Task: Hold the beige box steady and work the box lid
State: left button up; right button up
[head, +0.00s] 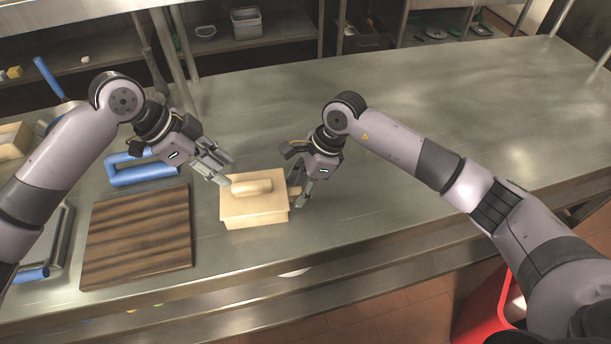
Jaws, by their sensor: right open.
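The beige box (256,221) stands upright on the steel counter, near its front edge. Its flat lid (236,208) lies on top and looks closed, with a thick rounded handle (251,187) across it. A short beige grip (295,191) sticks out at the box's right side. My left gripper (228,172) is at the lid's back left corner, fingers apart, with nothing seen between them. My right gripper (301,197) is open at the box's right side, around or close beside the side grip. I cannot tell whether either gripper touches the box.
A striped wooden board (138,237) lies left of the box, with a blue-handled item (142,170) behind it. Another blue-handled metal item (60,240) is at the far left. The counter (440,120) is clear to the right. A red bin (487,305) stands below at front right.

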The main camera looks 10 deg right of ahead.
jog(key=shift+f, duration=0.2)
grip_shut()
dwell(0.5)
dwell(0.5)
dwell(0.7)
dwell(0.5)
dwell(0.4)
pick_arm(q)
jog(key=shift+f+b, duration=0.25)
jog(key=shift+b, duration=0.05)
pick_arm(e)
jog(key=shift+s+f, duration=0.1)
dwell(0.7)
